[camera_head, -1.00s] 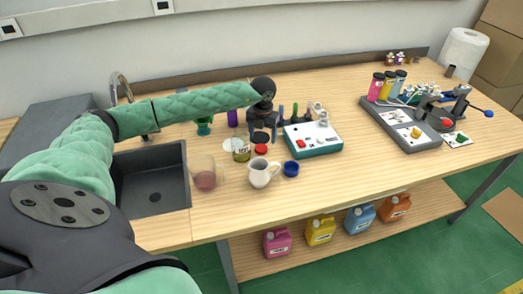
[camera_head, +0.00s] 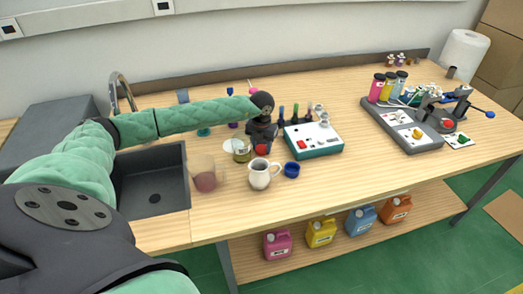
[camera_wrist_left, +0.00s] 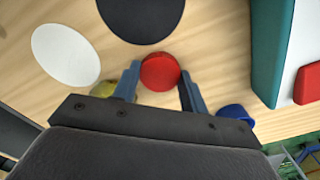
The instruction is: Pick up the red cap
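The red cap (camera_head: 262,149) lies on the wooden table, just behind the white mug. In the left wrist view the red cap (camera_wrist_left: 160,72) is a round disc just beyond and between the fingertips. My left gripper (camera_wrist_left: 158,92) is open, with one finger on each side of the cap's near edge; I cannot tell whether either finger touches it. In the head view my left gripper (camera_head: 259,140) points down above the cap and hides part of the table. My right gripper is not in view.
A white mug (camera_head: 260,176), a blue cap (camera_head: 291,170) and a glass with reddish liquid (camera_head: 205,181) stand close by. A teal and white device (camera_head: 314,142) is to the right. The sink (camera_head: 152,190) is at left. A white disc (camera_wrist_left: 66,55) lies near the cap.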

